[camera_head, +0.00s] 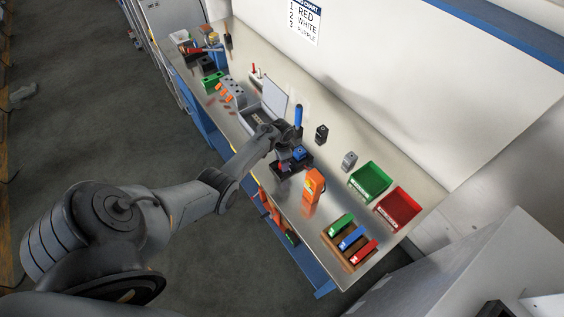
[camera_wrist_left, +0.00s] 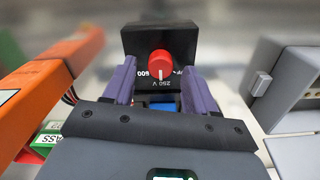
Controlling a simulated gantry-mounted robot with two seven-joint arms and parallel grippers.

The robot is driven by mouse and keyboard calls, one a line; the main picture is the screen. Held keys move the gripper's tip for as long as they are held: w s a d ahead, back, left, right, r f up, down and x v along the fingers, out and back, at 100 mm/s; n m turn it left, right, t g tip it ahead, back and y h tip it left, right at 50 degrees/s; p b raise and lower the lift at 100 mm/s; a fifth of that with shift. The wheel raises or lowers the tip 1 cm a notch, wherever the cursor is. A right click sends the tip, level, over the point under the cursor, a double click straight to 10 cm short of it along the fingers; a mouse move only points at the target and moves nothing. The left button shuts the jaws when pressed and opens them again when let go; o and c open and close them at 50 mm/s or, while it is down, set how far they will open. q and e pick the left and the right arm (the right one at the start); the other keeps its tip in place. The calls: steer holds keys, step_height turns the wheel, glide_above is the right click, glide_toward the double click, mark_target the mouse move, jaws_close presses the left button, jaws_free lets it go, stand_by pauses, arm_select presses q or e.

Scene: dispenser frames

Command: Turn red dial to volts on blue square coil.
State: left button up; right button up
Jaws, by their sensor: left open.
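In the left wrist view a red dial (camera_wrist_left: 160,63) sits on the face of a black box (camera_wrist_left: 185,42). Its white mark points down in the picture, toward lettering that seems to read 250 and V; OFF and 600 seem to stand beside it. My left gripper (camera_wrist_left: 160,78) is open, with one purple finger on each side of the dial; contact cannot be told. A blue part (camera_wrist_left: 164,104) shows partly below, behind the gripper. In the head view my left gripper (camera_head: 288,140) is over the bench, by a blue square block (camera_head: 301,153) on a black base.
An orange meter-like device (camera_head: 314,184) stands to the right of my left gripper and fills the wrist view's left side. A grey case with an open lid (camera_head: 274,98) is on the other side. Green (camera_head: 371,180) and red (camera_head: 405,207) bins stand further right.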

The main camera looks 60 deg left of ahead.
arm_select(q)
step_height(320, 180, up, 9)
steer(key=p, duration=0.1)
steer(key=shift+r+p, duration=0.2)
steer(key=shift+p, duration=0.1)
stand_by(0.4)
